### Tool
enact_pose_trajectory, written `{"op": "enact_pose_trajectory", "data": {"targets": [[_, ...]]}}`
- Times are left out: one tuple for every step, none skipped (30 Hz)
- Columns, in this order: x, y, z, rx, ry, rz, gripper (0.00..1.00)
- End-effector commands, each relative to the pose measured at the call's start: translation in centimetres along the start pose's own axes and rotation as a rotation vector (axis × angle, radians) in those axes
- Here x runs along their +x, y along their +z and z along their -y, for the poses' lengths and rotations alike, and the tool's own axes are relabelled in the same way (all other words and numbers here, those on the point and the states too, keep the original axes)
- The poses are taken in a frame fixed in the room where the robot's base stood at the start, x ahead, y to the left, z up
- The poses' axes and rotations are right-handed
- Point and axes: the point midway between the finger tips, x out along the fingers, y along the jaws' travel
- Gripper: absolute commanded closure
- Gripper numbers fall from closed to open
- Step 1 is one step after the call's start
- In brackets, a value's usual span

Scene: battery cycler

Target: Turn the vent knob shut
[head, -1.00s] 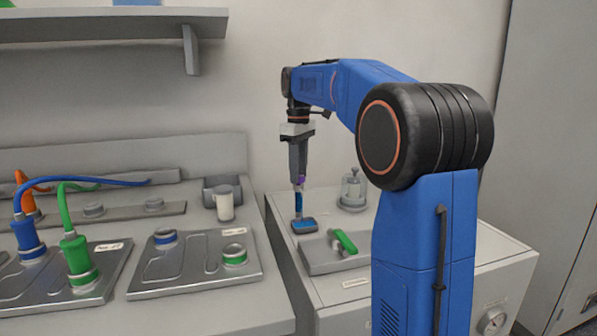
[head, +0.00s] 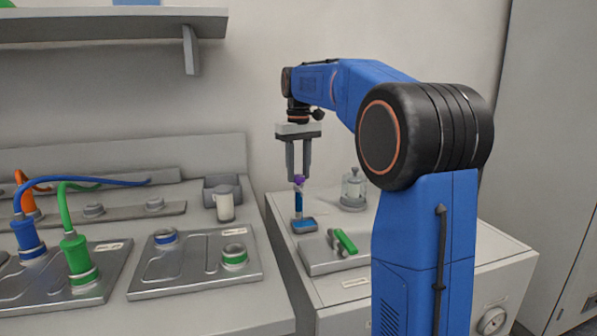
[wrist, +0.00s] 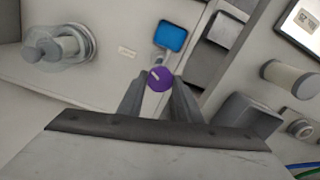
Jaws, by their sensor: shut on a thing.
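The vent knob looks to be the small purple cap (head: 299,180) on top of a thin blue post (head: 298,205) on the grey cabinet. In the wrist view the knob (wrist: 160,76) is round, with a pale line mark pointing to the upper left. My gripper (head: 298,179) points straight down over the post. Its two fingers are at the knob's left and right sides, shut on it. The fingers partly hide the knob's edges. A blue square pad (head: 304,225) lies at the foot of the post.
A grey plate with a green handle (head: 345,241) is just in front, and a clear jar (head: 354,188) stands behind to the right. At left is a bench with trays (head: 195,280), a white cylinder (head: 225,204) and cabled plugs (head: 78,258).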

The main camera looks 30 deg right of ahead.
Motion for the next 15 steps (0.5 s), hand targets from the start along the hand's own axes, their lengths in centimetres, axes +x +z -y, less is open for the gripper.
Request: {"op": "enact_pose_trajectory", "data": {"targets": [[-0.04,-0.02,-0.02,0.042,0.001,-0.001,0.91],[-0.04,-0.02,-0.02,0.070,0.001,-0.001,0.91],[-0.04,-0.02,-0.02,0.108,0.001,-0.001,0.91],[-0.04,-0.02,-0.02,0.137,0.001,-0.001,0.91],[-0.04,-0.02,-0.02,0.165,0.001,-0.001,0.91],[-0.05,-0.02,-0.02,0.203,0.001,-0.001,0.91],[-0.05,-0.02,-0.02,0.232,0.001,-0.001,0.91],[-0.05,-0.02,-0.02,0.260,0.001,-0.001,0.91],[-0.05,-0.02,-0.02,0.298,0.000,-0.001,0.91],[-0.05,-0.02,-0.02,0.327,0.000,-0.002,0.91],[-0.05,-0.02,-0.02,0.355,0.000,-0.002,0.91],[-0.05,-0.02,-0.02,0.393,0.000,-0.002,0.91],[-0.05,-0.02,-0.02,0.421,0.000,-0.002,0.91],[-0.05,-0.03,-0.02,0.450,0.000,-0.002,0.91],[-0.05,-0.03,-0.02,0.488,0.000,-0.002,0.91]]}}
